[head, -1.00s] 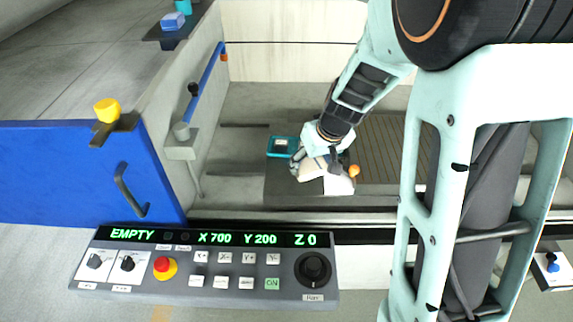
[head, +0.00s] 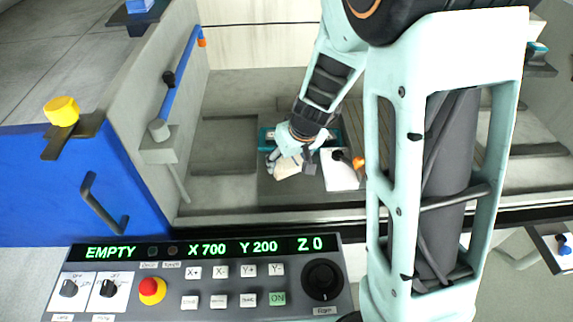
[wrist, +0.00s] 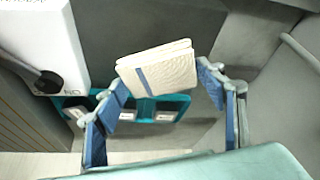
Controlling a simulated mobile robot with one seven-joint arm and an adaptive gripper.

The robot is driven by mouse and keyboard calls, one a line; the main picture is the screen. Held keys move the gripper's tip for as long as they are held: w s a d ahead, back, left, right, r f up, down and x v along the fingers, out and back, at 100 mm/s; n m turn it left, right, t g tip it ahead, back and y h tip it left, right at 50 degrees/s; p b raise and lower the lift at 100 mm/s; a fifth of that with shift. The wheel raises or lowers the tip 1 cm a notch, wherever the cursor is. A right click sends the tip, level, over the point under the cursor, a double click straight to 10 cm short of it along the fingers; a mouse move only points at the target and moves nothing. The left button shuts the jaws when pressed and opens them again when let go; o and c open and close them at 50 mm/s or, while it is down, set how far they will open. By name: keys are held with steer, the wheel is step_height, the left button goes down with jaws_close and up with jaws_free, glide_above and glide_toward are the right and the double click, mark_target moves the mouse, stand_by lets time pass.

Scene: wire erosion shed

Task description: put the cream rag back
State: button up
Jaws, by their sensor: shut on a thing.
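The cream rag (wrist: 155,68) is a folded pad with a blue stripe, between my gripper's blue-padded fingers (wrist: 162,80) in the wrist view. My gripper is shut on it. In the head view my gripper (head: 287,158) holds the rag (head: 288,168) over the dark block in the machine basin. A teal tray (wrist: 180,101) with labelled compartments lies beyond the rag in the wrist view, partly hidden by the rag and fingers. In the head view the tray (head: 266,134) is mostly hidden behind my gripper. I cannot tell the rag's height above the block.
A white block (head: 338,182) with a black part and an orange knob (head: 358,163) stands just right of my gripper. The basin wall with a blue rail (head: 181,75) is at left. The control console (head: 200,275) and the basin's front edge are nearer.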

mark_target(290, 165)
steer(key=shift+f+b, duration=0.65)
steer(key=shift+f, duration=0.65)
steer(key=shift+f, duration=0.2)
steer(key=o, duration=1.1)
steer(key=shift+r, duration=0.15)
steer(key=shift+r, duration=0.2)
steer(key=p+v, duration=0.4)
steer(key=v, duration=0.7)
steer(key=shift+s+r, duration=0.25)
steer(key=shift+r, duration=0.1)
steer(key=shift+d, duration=0.1)
